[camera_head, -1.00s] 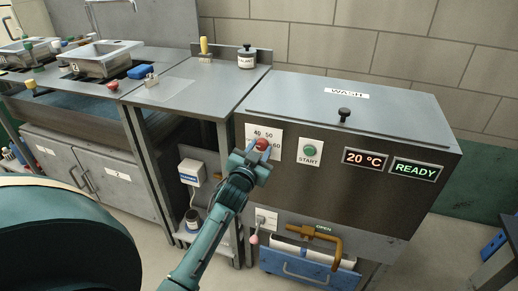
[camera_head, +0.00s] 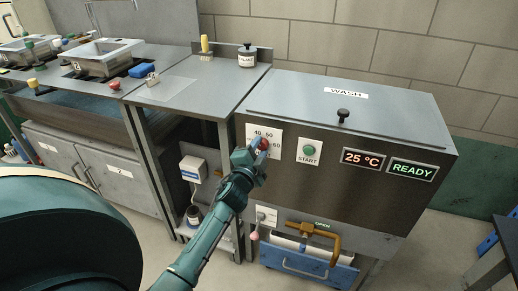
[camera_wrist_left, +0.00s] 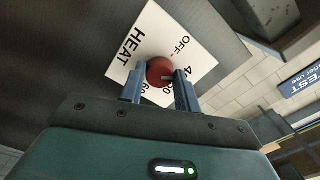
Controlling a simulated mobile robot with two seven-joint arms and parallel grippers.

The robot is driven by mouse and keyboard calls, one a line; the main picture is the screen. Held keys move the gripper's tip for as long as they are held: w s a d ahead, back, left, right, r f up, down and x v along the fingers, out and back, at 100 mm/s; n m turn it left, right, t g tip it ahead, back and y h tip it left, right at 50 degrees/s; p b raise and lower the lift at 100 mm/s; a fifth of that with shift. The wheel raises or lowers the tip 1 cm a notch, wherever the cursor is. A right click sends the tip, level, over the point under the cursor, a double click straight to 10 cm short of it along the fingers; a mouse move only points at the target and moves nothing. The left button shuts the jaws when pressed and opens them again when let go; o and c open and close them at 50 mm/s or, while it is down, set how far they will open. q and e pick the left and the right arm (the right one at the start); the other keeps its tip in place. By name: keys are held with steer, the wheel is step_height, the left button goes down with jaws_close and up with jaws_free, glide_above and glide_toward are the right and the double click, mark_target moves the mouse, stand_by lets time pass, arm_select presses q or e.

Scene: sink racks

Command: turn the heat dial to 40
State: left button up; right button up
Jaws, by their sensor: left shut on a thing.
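The red heat dial (camera_head: 262,144) sits on a white scale plate (camera_head: 275,133) on the front of the wash machine. My left gripper (camera_head: 256,153) is at the dial, with its fingers on either side of it. In the left wrist view the gripper (camera_wrist_left: 160,85) is shut on the round red dial (camera_wrist_left: 159,70). The plate (camera_wrist_left: 140,38) reads HEAT and OFF there, and its other numbers are partly hidden by the fingers and dial. The red display (camera_head: 367,158) reads 25 °C. My right gripper is not in view.
A green START button (camera_head: 309,151) is right of the dial, and a READY display (camera_head: 412,169) is further right. A brass lever (camera_head: 322,236) and blue drawer (camera_head: 306,264) are below. A table with a labelled jar (camera_head: 247,56) adjoins on the left.

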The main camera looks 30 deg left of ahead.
arm_select(q)
steer(key=shift+m, duration=0.6)
steer(key=o, duration=1)
steer(key=shift+s, duration=0.1)
steer(key=v, duration=1.3)
steer(key=shift+d+r, duration=0.1)
